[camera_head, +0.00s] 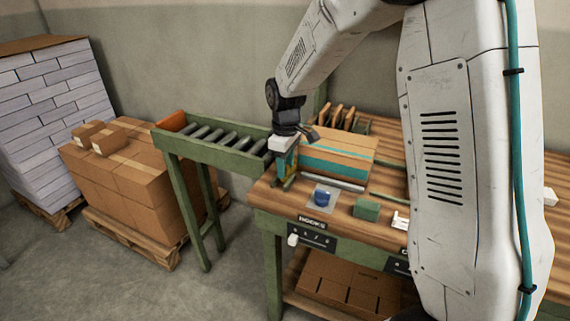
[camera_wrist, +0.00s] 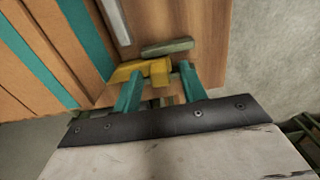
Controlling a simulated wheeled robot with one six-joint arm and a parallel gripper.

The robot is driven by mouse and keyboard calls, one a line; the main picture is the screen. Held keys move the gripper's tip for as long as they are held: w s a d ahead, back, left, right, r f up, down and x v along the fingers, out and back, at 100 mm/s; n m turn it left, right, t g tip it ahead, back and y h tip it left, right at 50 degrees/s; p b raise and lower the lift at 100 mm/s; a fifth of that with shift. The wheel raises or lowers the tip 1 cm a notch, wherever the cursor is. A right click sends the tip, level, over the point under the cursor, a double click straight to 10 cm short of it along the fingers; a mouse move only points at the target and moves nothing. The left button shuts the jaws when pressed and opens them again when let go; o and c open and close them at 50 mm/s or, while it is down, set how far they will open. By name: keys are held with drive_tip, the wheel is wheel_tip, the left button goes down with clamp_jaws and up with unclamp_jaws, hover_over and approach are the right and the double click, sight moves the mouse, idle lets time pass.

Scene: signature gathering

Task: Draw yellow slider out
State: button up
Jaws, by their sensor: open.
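The yellow slider (camera_wrist: 128,71) lies on the wooden bench in the wrist view, with a short yellow block at its right end. My gripper (camera_wrist: 161,76) has two teal fingers standing apart, one on either side of that block. I see a gap between the block and the right finger; contact on the left is unclear. In the head view my gripper (camera_head: 286,163) is low over the left end of the bench (camera_head: 268,198), beside a cardboard carton with teal stripes (camera_head: 337,153). My gripper largely hides the slider there.
A green-framed roller conveyor (camera_head: 217,141) adjoins the bench on the left. A blue round item (camera_head: 321,197) and a green block (camera_head: 366,209) sit towards the bench's front. In the wrist view a dark green bar (camera_wrist: 167,47) lies just beyond the slider.

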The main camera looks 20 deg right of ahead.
clamp_jaws()
drive_tip(key=shift+s+a, duration=1.9)
drive_tip(key=shift+s, duration=0.05)
unclamp_jaws()
drive_tip(key=shift+a, duration=0.2)
drive_tip(key=shift+d, duration=0.15)
drive_tip(key=shift+r, duration=0.15)
wheel_tip(320, 180, up, 8)
drive_tip(key=shift+f, duration=0.25)
